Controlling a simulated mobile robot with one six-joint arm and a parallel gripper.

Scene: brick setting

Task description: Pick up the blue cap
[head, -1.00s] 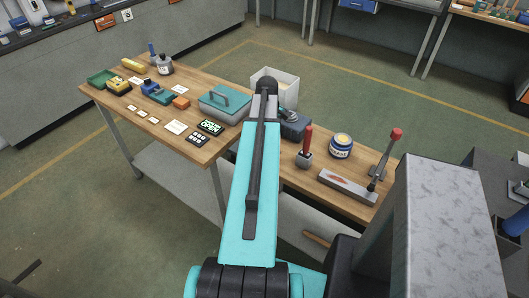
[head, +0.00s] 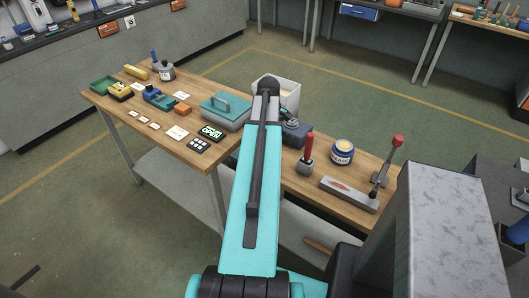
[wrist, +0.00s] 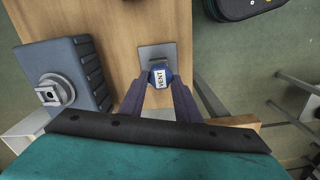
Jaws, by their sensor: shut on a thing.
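The blue cap (wrist: 161,70) shows in the wrist view, with a white label reading VENT on its near side. It is at or just above a square grey plate (wrist: 157,51) on the wooden table; I cannot tell whether it touches the plate. My gripper (wrist: 160,79) has one dark finger on each side of the cap and is shut on it. In the head view my arm hides the gripper and the cap.
In the wrist view a blue-grey box (wrist: 62,75) with a metal fitting stands left of the cap. The head view shows a teal-lidded case (head: 226,109), a red-handled tool (head: 308,148), a jar (head: 342,152) and a sharpening block (head: 349,195) on the table.

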